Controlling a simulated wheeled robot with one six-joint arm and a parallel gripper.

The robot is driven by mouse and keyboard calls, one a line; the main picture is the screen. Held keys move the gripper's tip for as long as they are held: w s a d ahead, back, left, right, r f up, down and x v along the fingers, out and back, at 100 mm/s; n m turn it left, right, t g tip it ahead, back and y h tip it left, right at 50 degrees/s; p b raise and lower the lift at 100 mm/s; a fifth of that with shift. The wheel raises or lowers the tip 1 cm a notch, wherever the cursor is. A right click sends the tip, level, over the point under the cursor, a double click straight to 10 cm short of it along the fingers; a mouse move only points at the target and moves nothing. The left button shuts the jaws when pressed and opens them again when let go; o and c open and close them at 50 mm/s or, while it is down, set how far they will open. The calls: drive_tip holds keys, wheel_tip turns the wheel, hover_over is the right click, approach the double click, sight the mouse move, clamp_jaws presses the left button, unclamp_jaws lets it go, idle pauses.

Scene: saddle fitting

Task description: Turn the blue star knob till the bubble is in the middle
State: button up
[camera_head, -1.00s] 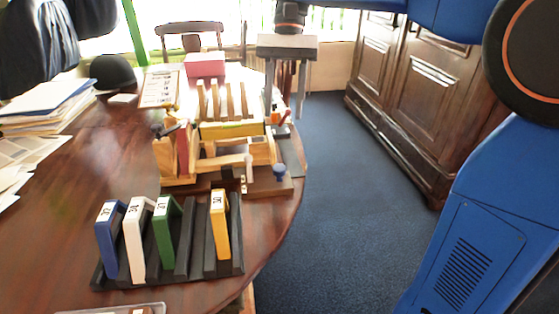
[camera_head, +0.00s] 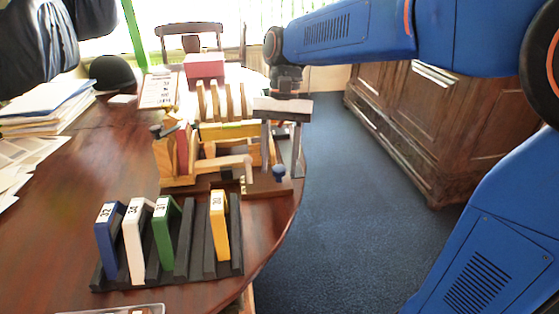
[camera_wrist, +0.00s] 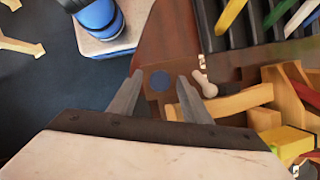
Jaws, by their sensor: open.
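The blue star knob (camera_head: 279,172) stands at the right front corner of the wooden fixture (camera_head: 205,160), near the table's right edge. In the wrist view the knob (camera_wrist: 160,80) shows as a small dark blue disc between and beyond my fingertips. My gripper (camera_head: 282,140) is open and empty, pointing down above the right side of the fixture. In the wrist view its two fingers (camera_wrist: 162,85) stand apart on either side of the knob, with a gap to it. I cannot make out the bubble in any view.
A pale lever (camera_wrist: 205,84) lies right beside the knob. A black rack (camera_head: 190,262) with blue, white, green and yellow plates stands at the front. A pink block (camera_head: 204,65) is at the back. The floor right of the table is clear.

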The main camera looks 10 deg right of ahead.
drive_tip(key=c, duration=1)
drive_tip(key=shift+n, duration=0.7)
drive_tip(key=o, duration=1)
drive_tip(key=shift+r, duration=0.1)
drive_tip(key=v, duration=1.7)
drive_tip(key=shift+w+a, duration=0.25)
drive_tip(key=shift+a, duration=0.1)
